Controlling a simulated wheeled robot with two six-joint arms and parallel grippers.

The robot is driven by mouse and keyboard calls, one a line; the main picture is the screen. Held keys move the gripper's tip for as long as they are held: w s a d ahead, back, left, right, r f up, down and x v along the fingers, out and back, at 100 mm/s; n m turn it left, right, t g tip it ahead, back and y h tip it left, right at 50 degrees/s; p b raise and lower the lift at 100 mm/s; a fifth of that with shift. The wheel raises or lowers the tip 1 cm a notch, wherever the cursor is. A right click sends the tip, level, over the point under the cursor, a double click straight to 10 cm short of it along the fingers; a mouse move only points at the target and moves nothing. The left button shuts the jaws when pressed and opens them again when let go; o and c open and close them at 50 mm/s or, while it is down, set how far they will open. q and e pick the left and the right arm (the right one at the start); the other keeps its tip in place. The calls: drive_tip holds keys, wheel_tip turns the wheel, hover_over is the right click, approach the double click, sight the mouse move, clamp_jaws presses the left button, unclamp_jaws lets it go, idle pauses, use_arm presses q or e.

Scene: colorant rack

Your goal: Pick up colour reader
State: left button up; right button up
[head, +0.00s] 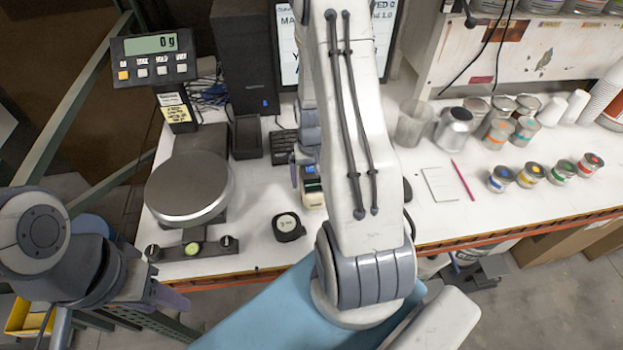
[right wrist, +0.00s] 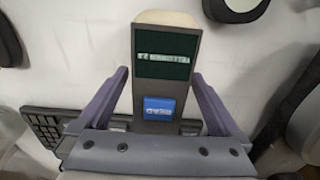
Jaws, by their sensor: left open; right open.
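The colour reader (right wrist: 146,90) is a dark handheld device with a dark green screen, a blue label and a pale rounded end. In the right wrist view it lies between the two purple fingers of my open right gripper (right wrist: 160,76), with a gap on each side. In the head view the reader (head: 313,188) shows on the white bench, partly hidden by my right arm; one finger of the right gripper (head: 296,176) shows beside it. My left gripper (head: 172,298) is low at the left, in front of the bench, mostly hidden by its own arm.
A scale (head: 190,186) with a raised display stands left on the bench. A black round tape measure (head: 287,226) lies near the front edge. A keyboard (head: 283,145) is behind the reader. Several paint pots, cups and a notepad (head: 444,184) sit to the right.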

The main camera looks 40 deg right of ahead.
drive_tip(key=shift+f, duration=0.35)
drive_tip(key=shift+c, duration=0.3)
drive_tip(key=c, duration=1.5)
clamp_jaws()
drive_tip(key=shift+r, duration=0.2)
